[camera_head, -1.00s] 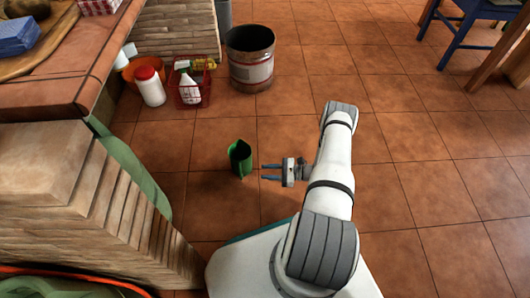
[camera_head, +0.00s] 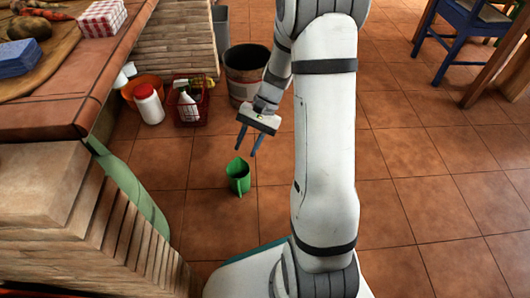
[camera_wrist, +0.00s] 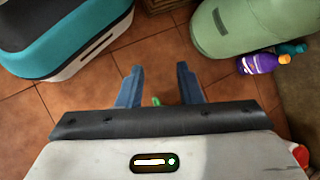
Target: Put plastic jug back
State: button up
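The green plastic jug (camera_head: 238,177) stands upright on the tiled floor, open end up, in the head view. My gripper (camera_head: 246,152) hangs above and behind it, fingers pointing down, and looks open and empty. In the wrist view, the two blue fingers (camera_wrist: 158,86) are spread apart. A small green bit, likely the jug (camera_wrist: 156,101), shows between them near the gripper's edge; the rest of it is hidden by the gripper body.
A red basket (camera_head: 190,107) with bottles, a white bottle with red cap (camera_head: 148,104) and a metal bucket (camera_head: 243,72) stand behind the jug. The brick counter (camera_head: 70,190) is at left. A blue chair (camera_head: 455,40) is at far right. Floor around the jug is clear.

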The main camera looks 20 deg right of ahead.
jog(key=s+r+n+t+h, duration=0.4)
jog(key=s+r+n+h, duration=0.2)
jog(key=s+r, duration=0.5)
jog(key=shift+s+r+n+t+h, duration=0.3)
jog(key=shift+s+n+h, duration=0.1)
jog(key=shift+s, duration=0.8)
jog(key=shift+a, duration=0.1)
